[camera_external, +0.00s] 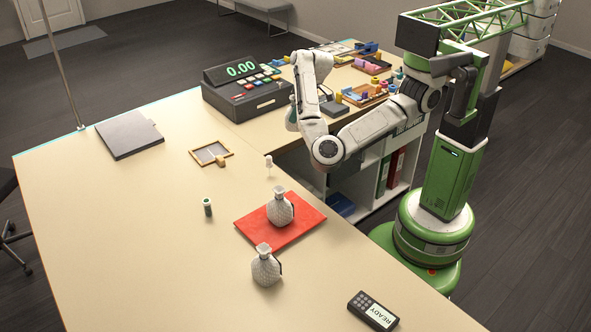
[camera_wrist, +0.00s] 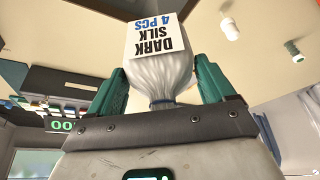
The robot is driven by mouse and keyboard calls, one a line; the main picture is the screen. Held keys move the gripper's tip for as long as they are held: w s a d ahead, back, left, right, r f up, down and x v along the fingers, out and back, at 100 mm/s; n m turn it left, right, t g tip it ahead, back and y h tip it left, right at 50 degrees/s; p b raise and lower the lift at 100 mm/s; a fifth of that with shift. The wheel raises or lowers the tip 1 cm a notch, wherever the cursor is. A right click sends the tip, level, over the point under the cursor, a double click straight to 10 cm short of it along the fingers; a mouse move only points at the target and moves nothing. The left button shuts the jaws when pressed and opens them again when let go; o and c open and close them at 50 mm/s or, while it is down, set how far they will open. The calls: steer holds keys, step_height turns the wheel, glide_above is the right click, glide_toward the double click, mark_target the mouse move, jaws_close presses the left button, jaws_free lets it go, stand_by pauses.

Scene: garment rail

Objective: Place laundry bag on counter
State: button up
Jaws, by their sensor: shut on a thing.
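My gripper (camera_wrist: 160,88) is shut on a whitish, gathered laundry bag (camera_wrist: 172,76). The green fingers stand on either side of the bag. Its white tag (camera_wrist: 157,37) reads "DARK SILK 4 PCS" upside down in the wrist view. In the external view my forearm largely hides the gripper and bag, which are near the counter's inner corner, in front of the cash register. The beige counter (camera_external: 120,230) runs across the left and front. A red mat (camera_external: 304,220) lies on it, below and left of my arm in the picture.
A card reader (camera_external: 373,311), small dark cylinder (camera_external: 207,207), small white item (camera_external: 269,162), framed tray (camera_external: 211,153) and cash register (camera_external: 245,90) also stand around. The left counter is largely clear.

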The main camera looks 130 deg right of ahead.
steer(key=s+d+m+p, duration=0.1)
steer(key=s+d+m, duration=0.15)
steer(key=s, duration=0.45)
steer(key=s+d+m+p, duration=0.1)
steer(key=s+d, duration=0.3)
steer(key=s, duration=0.3)
steer(key=shift+n+g, duration=0.25)
steer(key=shift+g, duration=0.15)
steer(key=w+d+f, duration=0.3)
steer(key=f, duration=0.1)
steer(key=w+d+f, duration=0.3)
steer(key=f, duration=0.1)
steer(key=w+d+f, duration=0.3)
steer(key=d+f, duration=0.1)
steer(key=shift+w, duration=0.3)
steer(key=shift+d+f, duration=0.1)
steer(key=shift+f, duration=0.4)
steer(key=shift+f, duration=0.2)
steer(key=o, duration=1.1)
steer(key=shift+c, duration=0.2)
steer(key=shift+r, duration=0.1)
